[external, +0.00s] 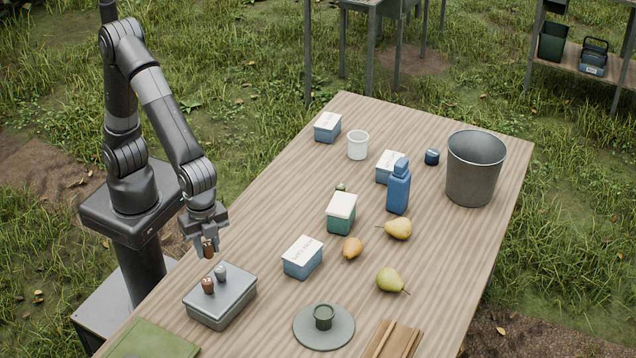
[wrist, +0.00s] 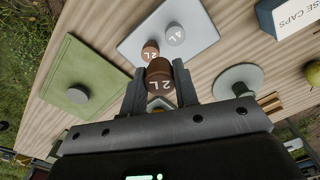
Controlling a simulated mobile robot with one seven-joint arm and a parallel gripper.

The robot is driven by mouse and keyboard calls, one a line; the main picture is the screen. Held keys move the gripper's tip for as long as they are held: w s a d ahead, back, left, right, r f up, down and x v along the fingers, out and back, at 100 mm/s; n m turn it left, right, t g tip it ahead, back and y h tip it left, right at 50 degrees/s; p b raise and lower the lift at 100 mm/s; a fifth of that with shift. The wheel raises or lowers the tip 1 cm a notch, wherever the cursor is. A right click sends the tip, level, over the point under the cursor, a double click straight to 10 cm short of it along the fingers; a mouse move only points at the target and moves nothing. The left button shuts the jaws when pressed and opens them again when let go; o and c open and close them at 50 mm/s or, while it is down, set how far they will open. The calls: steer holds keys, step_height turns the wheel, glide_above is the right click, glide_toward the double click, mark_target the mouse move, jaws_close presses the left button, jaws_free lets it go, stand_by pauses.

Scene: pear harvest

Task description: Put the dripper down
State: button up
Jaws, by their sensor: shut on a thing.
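My gripper (external: 207,246) is shut on a small brown dripper (external: 208,250), marked "2 L" in the wrist view (wrist: 160,72). The dripper is upright or nearly so, in the air near the table's left edge. A grey box (external: 231,309) stands on the table just below and in front of it in the external view. On the box top stand a second brown dripper (external: 208,286), also marked "2 L", and a grey dripper (external: 220,272), marked "4 L" in the wrist view (wrist: 174,34). The held dripper's underside is hidden.
A green mat (external: 150,342) lies left of the box, with a grey disc (wrist: 78,94) on it. A blue-and-white box (external: 302,260) and pears (external: 390,280) lie beyond. The box top has bare room.

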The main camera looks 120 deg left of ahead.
steer(key=s+d+r+m, duration=0.1)
steer(key=s+d, duration=0.3)
steer(key=d, duration=0.4)
glide_above(229, 292)
step_height(229, 292, down, 7)
steer(key=shift+d+r, duration=0.1)
steer(key=shift+f, duration=2)
steer(key=shift+f, duration=0.1)
steer(key=o, duration=0.7)
